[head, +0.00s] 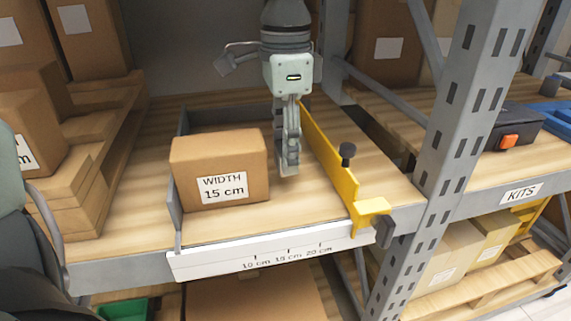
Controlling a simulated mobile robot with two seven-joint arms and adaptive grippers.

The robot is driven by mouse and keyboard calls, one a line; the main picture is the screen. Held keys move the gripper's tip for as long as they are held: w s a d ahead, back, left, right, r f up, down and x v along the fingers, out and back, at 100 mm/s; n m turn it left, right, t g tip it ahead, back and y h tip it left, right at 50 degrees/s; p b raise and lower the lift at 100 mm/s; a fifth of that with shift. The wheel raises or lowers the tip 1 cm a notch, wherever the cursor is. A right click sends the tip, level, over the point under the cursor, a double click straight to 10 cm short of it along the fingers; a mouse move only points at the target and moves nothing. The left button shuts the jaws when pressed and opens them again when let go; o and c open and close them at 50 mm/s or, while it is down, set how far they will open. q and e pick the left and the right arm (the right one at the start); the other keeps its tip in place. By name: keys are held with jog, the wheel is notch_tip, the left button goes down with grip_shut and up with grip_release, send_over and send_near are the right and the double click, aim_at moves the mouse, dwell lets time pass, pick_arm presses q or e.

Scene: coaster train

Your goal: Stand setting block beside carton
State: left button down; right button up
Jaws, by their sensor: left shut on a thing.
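The brown carton (218,170), labelled "WIDTH 15 cm", stands on the wooden shelf against a grey upright stop at its left. My left gripper (288,168) comes down just right of the carton, between it and the yellow fence (335,165). Its fingers are shut on a narrow grey piece, which I take to be the setting block; it is hard to tell apart from the grey fingers. Whether its lower end touches the shelf is unclear. My right gripper is not in view.
A white scale (270,258) marked 10, 15 and 20 cm runs along the front edge. A grey rack post (455,130) rises at right. Other cartons (90,40) stand at left.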

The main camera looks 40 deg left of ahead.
pick_arm(q)
jog(key=shift+f, duration=1.65)
jog(key=shift+f, duration=0.1)
jog(key=c, duration=0.9)
grip_release()
jog(key=shift+o, duration=0.2)
notch_tip(320, 180, up, 12)
jog(key=shift+r, duration=0.15)
